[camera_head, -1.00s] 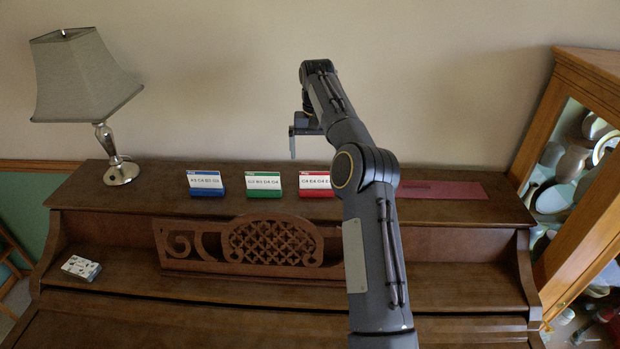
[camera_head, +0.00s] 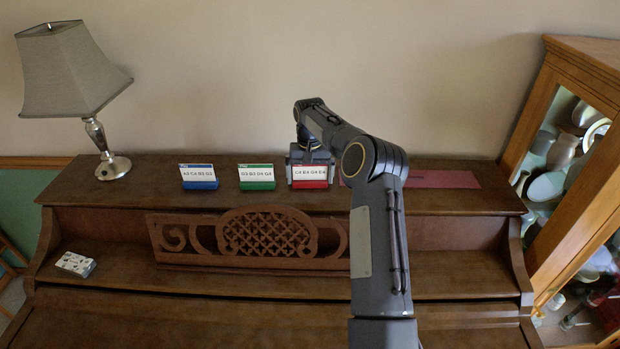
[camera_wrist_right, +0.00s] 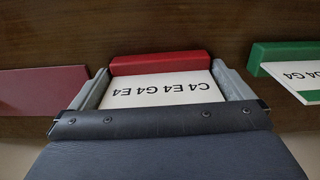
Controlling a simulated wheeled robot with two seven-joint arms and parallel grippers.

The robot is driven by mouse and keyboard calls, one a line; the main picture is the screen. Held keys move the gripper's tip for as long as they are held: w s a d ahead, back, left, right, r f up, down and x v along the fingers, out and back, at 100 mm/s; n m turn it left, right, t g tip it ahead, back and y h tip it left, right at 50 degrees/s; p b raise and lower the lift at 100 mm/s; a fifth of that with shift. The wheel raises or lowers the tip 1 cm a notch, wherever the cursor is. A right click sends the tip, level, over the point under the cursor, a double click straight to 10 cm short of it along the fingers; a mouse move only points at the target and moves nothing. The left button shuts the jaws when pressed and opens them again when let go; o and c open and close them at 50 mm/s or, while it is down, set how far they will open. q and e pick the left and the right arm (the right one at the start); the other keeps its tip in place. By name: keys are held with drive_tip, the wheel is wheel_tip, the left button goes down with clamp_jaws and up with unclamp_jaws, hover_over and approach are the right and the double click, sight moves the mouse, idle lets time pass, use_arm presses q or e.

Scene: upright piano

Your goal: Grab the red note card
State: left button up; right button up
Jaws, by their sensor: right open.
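The red note card (camera_head: 310,172) stands on the piano top in the head view, a white card with letters on a red base. It also shows in the right wrist view (camera_wrist_right: 160,90), upside down. My right gripper (camera_head: 309,160) is at the card from behind. In the right wrist view the right gripper (camera_wrist_right: 161,82) is open, with one finger on each side of the card. I cannot tell whether the fingers touch it. My left gripper is out of view.
A blue card (camera_head: 198,177) and a green card (camera_head: 256,177) stand to the left of the red one. A flat red strip (camera_head: 430,179) lies to the right. A lamp (camera_head: 72,80) stands at the far left, and a glass cabinet (camera_head: 530,120) is at the right.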

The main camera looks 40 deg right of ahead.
drive_tip(key=c, duration=0.6)
drive_tip(key=shift+c, duration=0.2)
drive_tip(key=shift+r, duration=0.1)
